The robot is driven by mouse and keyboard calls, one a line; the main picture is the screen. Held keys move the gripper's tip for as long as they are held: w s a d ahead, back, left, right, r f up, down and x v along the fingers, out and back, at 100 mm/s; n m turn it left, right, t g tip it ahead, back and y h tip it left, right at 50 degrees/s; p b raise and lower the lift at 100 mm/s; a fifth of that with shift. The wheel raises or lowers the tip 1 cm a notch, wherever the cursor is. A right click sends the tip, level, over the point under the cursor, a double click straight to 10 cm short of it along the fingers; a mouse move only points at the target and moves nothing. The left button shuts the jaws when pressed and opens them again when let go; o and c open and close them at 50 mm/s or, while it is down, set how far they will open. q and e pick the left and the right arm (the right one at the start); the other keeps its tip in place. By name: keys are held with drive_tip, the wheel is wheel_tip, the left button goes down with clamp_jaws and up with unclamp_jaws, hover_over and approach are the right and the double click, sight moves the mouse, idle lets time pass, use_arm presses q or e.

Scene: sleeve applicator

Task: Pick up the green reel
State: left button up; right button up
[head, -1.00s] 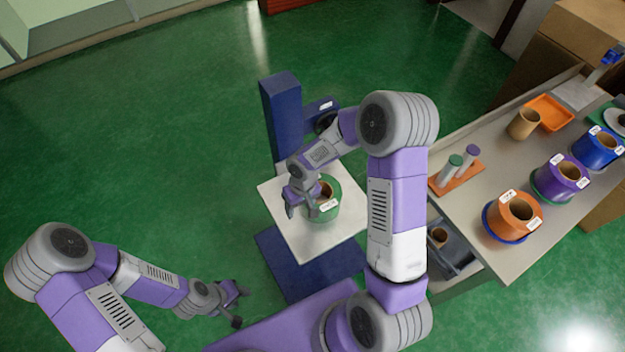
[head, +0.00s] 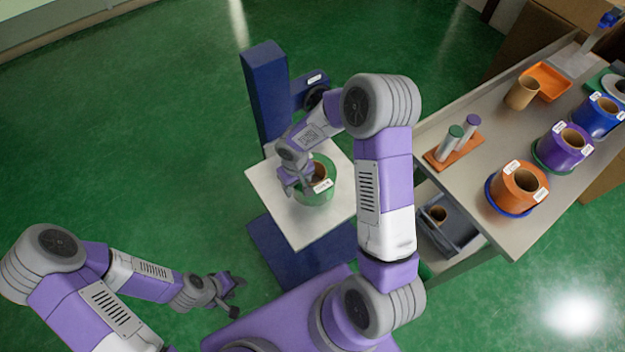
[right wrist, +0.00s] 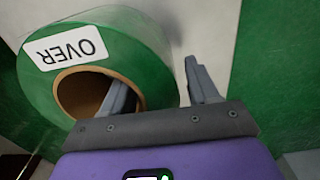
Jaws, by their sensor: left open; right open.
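The green reel (head: 318,192) stands on the white top (head: 272,205) of the blue stand, with its cardboard core facing up. In the right wrist view the green reel (right wrist: 150,50) shows a label reading OVER and a brown core. My right gripper (head: 298,190) is at the reel. In the right wrist view my right gripper (right wrist: 160,85) is open, with one finger over or in the core opening and the other outside the reel wall. I cannot tell how deep the fingers reach. My left gripper (head: 234,297) is open and empty, low over the floor at the left.
A grey table (head: 455,190) at the right holds an orange reel (head: 518,185), a purple reel (head: 567,148), a blue reel (head: 600,115), a cardboard core (head: 521,93) and an orange tray (head: 549,82). The blue column (head: 266,95) rises behind the stand top. Green floor is clear at left.

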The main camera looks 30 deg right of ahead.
wheel_tip(320, 180, down, 3)
drive_tip(key=shift+d+f, duration=0.1)
drive_tip(key=shift+c, duration=0.4)
clamp_jaws()
idle(1.0)
